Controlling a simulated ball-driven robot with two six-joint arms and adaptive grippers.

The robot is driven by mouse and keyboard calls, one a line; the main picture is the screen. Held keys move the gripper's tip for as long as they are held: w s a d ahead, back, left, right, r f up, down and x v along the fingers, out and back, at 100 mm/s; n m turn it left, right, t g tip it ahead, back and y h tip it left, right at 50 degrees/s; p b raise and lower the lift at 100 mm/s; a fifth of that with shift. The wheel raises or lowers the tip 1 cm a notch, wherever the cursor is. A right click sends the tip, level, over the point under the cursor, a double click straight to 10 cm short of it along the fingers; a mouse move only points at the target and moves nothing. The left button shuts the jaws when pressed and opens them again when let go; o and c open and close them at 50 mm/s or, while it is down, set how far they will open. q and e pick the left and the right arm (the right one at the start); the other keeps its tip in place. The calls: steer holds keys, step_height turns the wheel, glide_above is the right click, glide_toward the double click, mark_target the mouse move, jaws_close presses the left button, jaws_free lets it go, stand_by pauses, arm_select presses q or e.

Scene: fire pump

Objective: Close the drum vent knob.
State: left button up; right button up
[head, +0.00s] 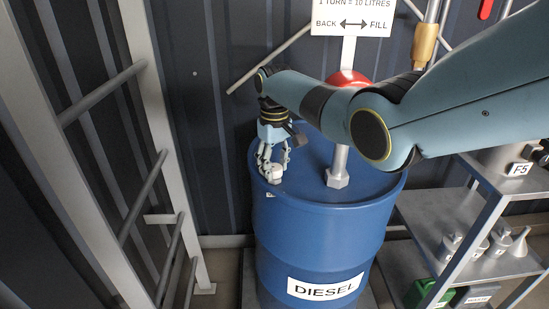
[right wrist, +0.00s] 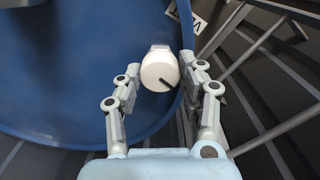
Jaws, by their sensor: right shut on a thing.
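The drum vent knob is a white round cap with a dark line on its top, near the rim of the blue diesel drum (head: 315,240). In the right wrist view the knob (right wrist: 160,71) sits between the fingertips, and its dark line slants to the lower right. My right gripper (head: 270,172) reaches down to the drum top from above, its fingers around the knob. The right gripper (right wrist: 161,82) is shut on the knob. In the head view the fingers largely hide the knob. My left gripper is not in view.
A pump pipe (head: 338,168) rises from the drum top beside my right gripper, under a white sign (head: 352,18). A metal shelf (head: 440,215) with cans and funnels stands at the right. A grey ladder-like frame (head: 95,190) stands at the left.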

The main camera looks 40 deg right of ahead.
mark_target(275, 167)
steer(key=m+p, duration=0.1)
steer(key=m, duration=0.2)
steer(key=shift+r+m+p, duration=0.15)
steer(key=shift+m+p, duration=0.25)
steer(key=m+p, duration=0.1)
steer(key=m, duration=0.2)
steer(key=shift+m, duration=0.3)
steer(key=m+p, duration=0.1)
steer(key=m, duration=0.3)
steer(key=shift+w+m, duration=0.1)
steer(key=shift+m, duration=2)
steer(key=o, duration=1.1)
steer(key=shift+o, duration=0.2)
step_height(275, 167, up, 12)
